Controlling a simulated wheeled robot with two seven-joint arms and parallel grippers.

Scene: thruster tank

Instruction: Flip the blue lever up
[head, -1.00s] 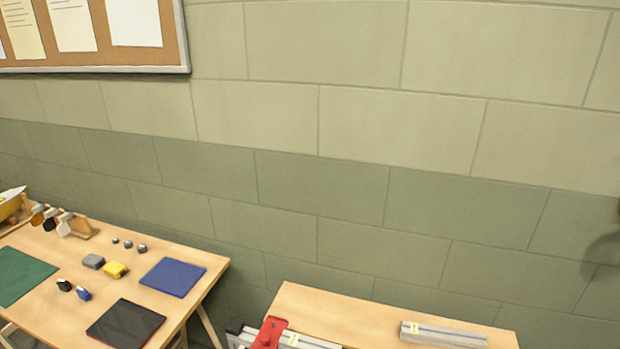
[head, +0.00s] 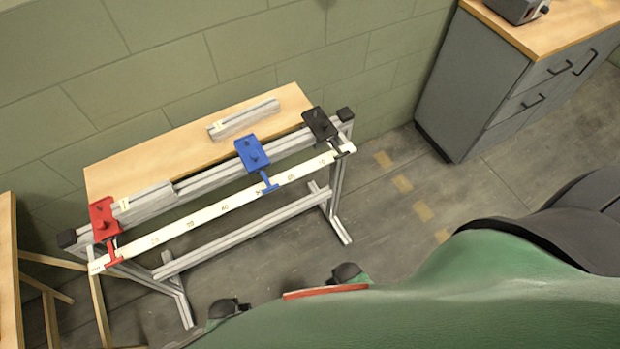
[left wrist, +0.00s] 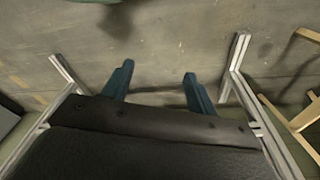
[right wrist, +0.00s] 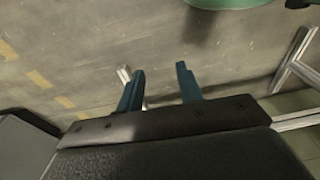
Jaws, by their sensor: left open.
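The blue lever (head: 268,183) hangs from a blue mounting plate (head: 252,153) in the middle of the metal rail, in the head view. Its T-shaped handle points down over the white labelled strip. My left gripper (left wrist: 158,70) shows only in the left wrist view, open and empty over the grey floor, with metal frame legs on both sides. My right gripper (right wrist: 160,69) shows only in the right wrist view, its fingers apart and empty over the floor. Neither gripper touches the lever. The lever is in neither wrist view.
A red lever unit (head: 103,219) is at the rail's left end and a black one (head: 319,124) at its right. A wooden tabletop (head: 165,155) lies behind the rail, against the wall. A grey cabinet (head: 470,90) stands at right. Floor (head: 400,220) between is clear.

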